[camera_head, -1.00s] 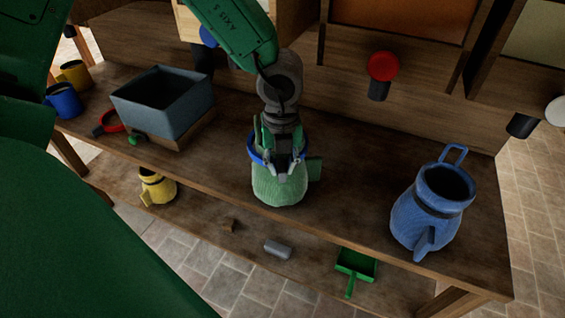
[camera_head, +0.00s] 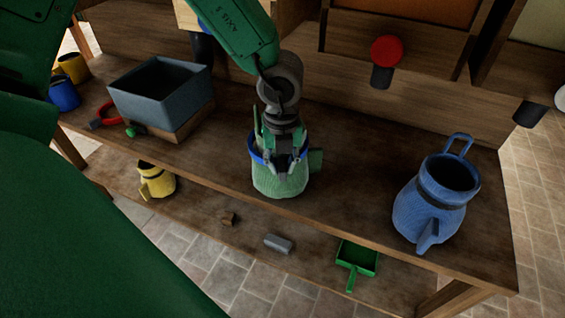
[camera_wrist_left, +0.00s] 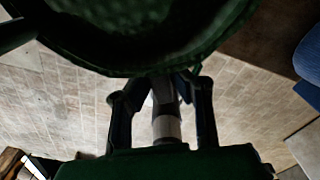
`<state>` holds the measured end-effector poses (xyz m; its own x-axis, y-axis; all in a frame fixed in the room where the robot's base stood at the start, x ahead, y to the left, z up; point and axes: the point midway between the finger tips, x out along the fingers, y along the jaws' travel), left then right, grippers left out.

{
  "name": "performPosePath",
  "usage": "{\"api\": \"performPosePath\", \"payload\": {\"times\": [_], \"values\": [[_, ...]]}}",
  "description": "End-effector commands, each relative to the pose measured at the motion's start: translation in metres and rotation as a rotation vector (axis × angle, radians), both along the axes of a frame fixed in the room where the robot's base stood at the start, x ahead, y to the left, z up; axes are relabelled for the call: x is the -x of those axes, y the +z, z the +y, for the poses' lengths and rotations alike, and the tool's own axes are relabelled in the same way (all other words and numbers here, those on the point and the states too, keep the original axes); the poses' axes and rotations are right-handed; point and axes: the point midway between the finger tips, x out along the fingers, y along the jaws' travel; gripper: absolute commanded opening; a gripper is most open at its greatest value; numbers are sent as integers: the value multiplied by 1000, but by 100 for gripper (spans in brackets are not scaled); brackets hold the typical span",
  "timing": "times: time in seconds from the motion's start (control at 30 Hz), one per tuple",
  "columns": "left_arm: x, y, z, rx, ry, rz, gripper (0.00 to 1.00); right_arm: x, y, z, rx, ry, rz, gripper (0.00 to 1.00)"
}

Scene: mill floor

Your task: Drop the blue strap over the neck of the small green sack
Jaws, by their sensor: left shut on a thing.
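The small green sack (camera_head: 280,181) stands upright on the bench, with a green lug on its right side. The blue strap (camera_head: 255,152) shows as a ring at the sack's upper part, its left side clearest. My left gripper (camera_head: 282,166) is directly above and in front of the sack's neck, shut on the strap; the fingers cover its front. Whether the strap rests fully around the neck is hard to tell. In the left wrist view the dark green sack rim (camera_wrist_left: 130,72) fills the top, beyond the fingers (camera_wrist_left: 160,100); the strap is not distinguishable there. My right gripper is out of view.
A grey bin (camera_head: 160,95) and a red ring (camera_head: 101,117) are to the left. A red knob (camera_head: 387,51) projects behind. Bench space right of the sack is clear.

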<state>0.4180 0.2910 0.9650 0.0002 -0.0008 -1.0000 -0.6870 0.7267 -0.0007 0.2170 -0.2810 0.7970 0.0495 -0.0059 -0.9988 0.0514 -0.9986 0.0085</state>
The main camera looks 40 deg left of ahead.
Motion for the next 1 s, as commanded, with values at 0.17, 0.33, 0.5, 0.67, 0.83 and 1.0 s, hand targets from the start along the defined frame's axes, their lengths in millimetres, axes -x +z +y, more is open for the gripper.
{"api": "performPosePath", "payload": {"times": [0.17,0.33,0.5,0.67,0.83,1.0], "values": [[0,0,0,0,0,0,0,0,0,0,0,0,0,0],[0,0,0,0,0,0,23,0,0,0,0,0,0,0],[0,0,0,0,0,0,40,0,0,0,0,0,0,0],[0,0,0,0,0,0,40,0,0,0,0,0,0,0],[-1,11,0,1,2,-2,40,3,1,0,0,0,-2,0],[-2,43,0,3,3,-6,40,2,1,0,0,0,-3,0]]}}
